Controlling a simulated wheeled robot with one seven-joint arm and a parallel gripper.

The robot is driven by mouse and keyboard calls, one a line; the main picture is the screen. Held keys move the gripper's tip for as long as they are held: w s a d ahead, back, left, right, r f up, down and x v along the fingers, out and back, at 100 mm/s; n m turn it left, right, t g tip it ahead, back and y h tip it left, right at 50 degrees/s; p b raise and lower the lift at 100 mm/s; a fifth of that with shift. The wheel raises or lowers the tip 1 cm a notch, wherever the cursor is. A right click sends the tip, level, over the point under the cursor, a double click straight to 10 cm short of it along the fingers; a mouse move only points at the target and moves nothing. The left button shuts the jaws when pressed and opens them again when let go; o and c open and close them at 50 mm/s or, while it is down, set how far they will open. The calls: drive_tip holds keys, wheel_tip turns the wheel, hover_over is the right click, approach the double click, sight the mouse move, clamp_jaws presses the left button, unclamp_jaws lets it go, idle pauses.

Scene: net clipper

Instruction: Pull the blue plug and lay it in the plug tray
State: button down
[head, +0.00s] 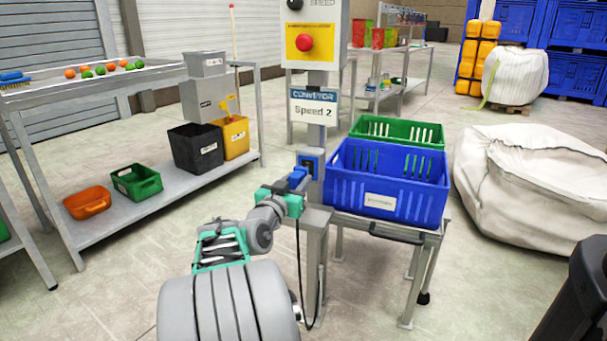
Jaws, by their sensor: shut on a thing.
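The blue plug (297,178) is at the front of my gripper (291,190), just below the blue socket plate (309,163) on the grey post. My gripper is shut on the plug, and its teal body hides part of it. I cannot tell whether the plug is still seated in the socket or just clear of it. A black cable (298,255) hangs below the gripper beside the post. A shallow dark tray (397,233) sits at the front edge of the small stand, right of the gripper; I cannot tell for sure that it is the plug tray.
A blue crate (387,186) and a green crate (400,130) stand on the small metal stand (432,240). A control box with a red button (305,43) is above. A shelf table (150,205) with bins is at left. A white bulk bag (530,180) is at right.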

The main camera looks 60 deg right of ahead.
sight(304, 221)
drive_tip(key=shift+f+b, duration=1.15)
drive_tip(key=shift+f, duration=0.3)
wheel_tip(304, 221, down, 7)
drive_tip(key=shift+w+d, duration=0.15)
drive_tip(key=shift+d, duration=2.35)
drive_tip(key=shift+f, duration=1.45)
drive_tip(key=c, duration=0.9)
unclamp_jaws()
drive_tip(key=shift+o, duration=0.2)
drive_tip(key=shift+a, duration=0.1)
